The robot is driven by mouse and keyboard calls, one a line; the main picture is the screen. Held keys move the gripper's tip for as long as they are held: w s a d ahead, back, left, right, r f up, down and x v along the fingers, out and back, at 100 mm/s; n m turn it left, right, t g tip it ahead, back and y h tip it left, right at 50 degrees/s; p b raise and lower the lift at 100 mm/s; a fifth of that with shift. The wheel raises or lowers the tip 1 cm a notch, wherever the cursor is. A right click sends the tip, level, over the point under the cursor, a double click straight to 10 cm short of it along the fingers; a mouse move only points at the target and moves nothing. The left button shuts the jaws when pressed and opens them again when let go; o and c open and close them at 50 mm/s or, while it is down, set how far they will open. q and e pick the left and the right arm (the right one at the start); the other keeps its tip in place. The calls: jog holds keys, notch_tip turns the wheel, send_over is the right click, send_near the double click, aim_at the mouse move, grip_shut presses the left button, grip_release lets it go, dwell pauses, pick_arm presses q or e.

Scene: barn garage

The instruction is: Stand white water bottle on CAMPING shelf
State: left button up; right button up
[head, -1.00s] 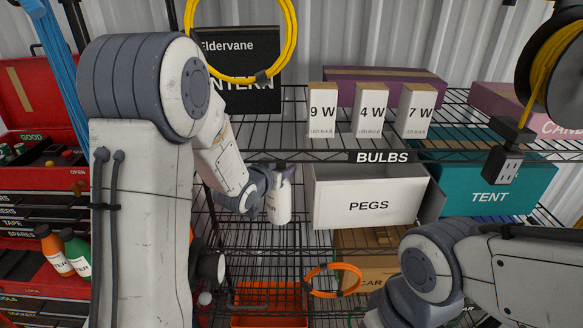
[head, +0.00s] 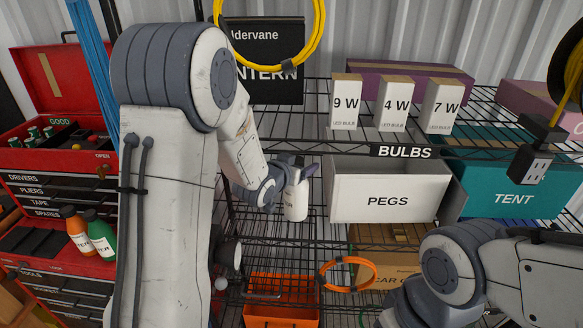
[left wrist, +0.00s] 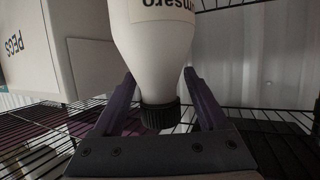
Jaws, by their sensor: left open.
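The white water bottle (head: 296,202) is upright at the middle tier of the wire shelf (head: 318,232), left of the PEGS bin. My left gripper (head: 290,172) is at its top. In the left wrist view the same bottle (left wrist: 163,45) appears cap down, with its dark cap (left wrist: 160,115) between the two purple fingers of my left gripper (left wrist: 162,100). The fingers are spread, with a gap showing beside the neck. I cannot tell exactly how the bottle's base meets the wires. No CAMPING label is readable. My right arm shows at lower right; its gripper is out of frame.
The white PEGS bin (head: 390,190) stands close right of the bottle, then the teal TENT box (head: 510,190). Bulb boxes stand above. An orange cable (head: 347,263) and orange bin (head: 282,315) are below. Orange and green bottles are on the red tool chest (head: 50,185).

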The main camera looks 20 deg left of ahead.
pick_arm(q)
jog(key=b+v, duration=0.7)
jog(key=v, duration=0.5)
jog(key=s+d+f+m+g, duration=0.2)
jog(key=s+d+f+g, duration=0.6)
jog(key=d, duration=0.4)
jog(key=s+d+f+m+g, duration=0.2)
jog(key=s+g, duration=0.1)
jog(key=s, duration=0.6)
jog(key=s+d+f+m+g, duration=0.2)
jog(key=s+d+f, duration=0.1)
jog(key=s, duration=0.6)
jog(key=shift+s+d+g+y, duration=0.25)
jog(key=shift+g+y, duration=0.15)
